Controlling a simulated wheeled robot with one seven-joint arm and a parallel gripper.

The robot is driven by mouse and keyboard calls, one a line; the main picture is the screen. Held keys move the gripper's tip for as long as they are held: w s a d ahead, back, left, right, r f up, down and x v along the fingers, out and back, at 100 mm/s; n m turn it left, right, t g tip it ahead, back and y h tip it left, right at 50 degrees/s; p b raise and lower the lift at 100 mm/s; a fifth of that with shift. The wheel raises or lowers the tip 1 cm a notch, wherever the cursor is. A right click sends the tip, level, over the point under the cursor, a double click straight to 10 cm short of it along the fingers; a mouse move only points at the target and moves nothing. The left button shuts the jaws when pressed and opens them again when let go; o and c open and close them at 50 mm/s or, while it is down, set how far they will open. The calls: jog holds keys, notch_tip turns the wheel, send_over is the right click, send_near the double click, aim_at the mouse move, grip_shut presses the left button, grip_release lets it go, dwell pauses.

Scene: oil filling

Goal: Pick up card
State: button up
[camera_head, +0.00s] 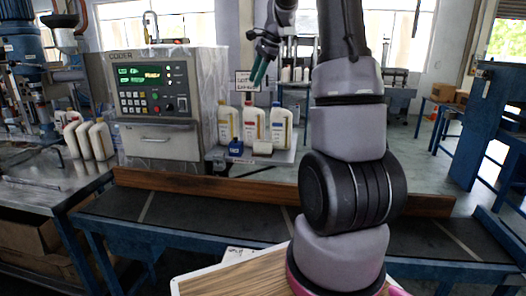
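A small white card (242,85) with dark print hangs or stands upright near the middle of the view, above the bottles. My gripper (258,74) is at upper centre with its greenish fingers pointing down. The fingers overlap the card's right part in the picture. I cannot tell whether they touch it or are only in front of it. The fingers are seen from the side, so the gap between them is not clear.
Several white oil bottles (254,124), a blue container (236,147) and a small pale object (262,147) stand on a shelf below the card. A grey control machine (160,140) is at left. A long conveyor (190,213) with a wooden side rail (215,187) crosses in front.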

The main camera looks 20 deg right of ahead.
jog(key=w+d+f+m, duration=0.3)
jog(key=w+d+f, duration=0.2)
jog(key=w+f, duration=0.25)
jog(key=m+g, duration=0.2)
jog(key=m, duration=0.3)
send_near(262, 146)
jog(key=shift+y, duration=0.3)
jog(key=f, duration=0.2)
jog(key=w+f, duration=0.1)
jog(key=f, duration=0.1)
jog(key=shift+f, duration=0.35)
jog(key=shift+a+x, duration=0.15)
jog(key=shift+x, duration=1.2)
jog(key=shift+a+x, duration=0.2)
jog(key=shift+x, duration=1.2)
jog(key=shift+r, duration=0.15)
grip_shut()
